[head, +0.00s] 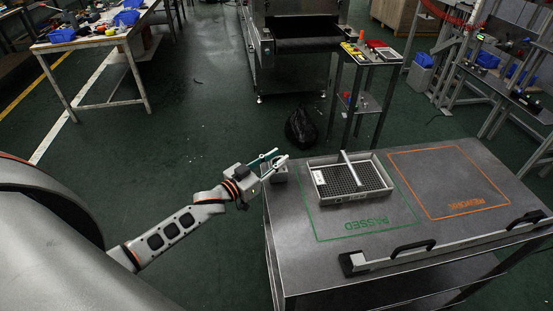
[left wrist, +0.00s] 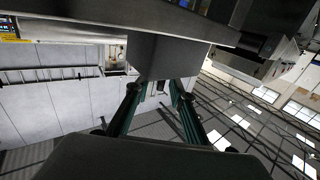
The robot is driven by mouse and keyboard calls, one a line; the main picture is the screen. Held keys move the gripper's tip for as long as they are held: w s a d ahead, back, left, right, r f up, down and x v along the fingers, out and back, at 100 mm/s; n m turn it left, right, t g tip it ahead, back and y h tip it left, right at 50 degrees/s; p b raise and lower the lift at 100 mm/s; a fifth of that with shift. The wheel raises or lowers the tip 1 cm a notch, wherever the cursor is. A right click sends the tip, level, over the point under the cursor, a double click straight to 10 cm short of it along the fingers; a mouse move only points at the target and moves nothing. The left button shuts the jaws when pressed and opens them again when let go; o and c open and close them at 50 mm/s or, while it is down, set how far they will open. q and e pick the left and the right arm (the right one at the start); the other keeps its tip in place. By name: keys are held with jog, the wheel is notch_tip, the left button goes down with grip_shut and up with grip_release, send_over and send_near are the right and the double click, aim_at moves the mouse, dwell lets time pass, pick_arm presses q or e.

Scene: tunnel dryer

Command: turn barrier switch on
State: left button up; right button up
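I cannot make out a labelled barrier switch. A small dark grey box (head: 280,174) sits at the left edge of the steel table (head: 300,238), and it may be the switch housing; any lever or knob on it is too small or hidden. My left gripper (head: 281,156) is just above and left of this box, with its two fingers apart and nothing seen between them. In the left wrist view a plain grey block (left wrist: 172,56) stands at the fingertips of the left gripper (left wrist: 155,88); I cannot tell whether they touch. My right gripper is not in view.
A white-rimmed tray with a dark grid and a light bar (head: 345,195) lies on the table near the green PASSED outline. The orange REWORK outline (head: 446,212) is empty. A long rail with black handles (head: 412,249) lies along the front edge. A dryer (head: 297,45) stands behind.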

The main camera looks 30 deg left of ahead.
pick_arm(q)
grip_shut()
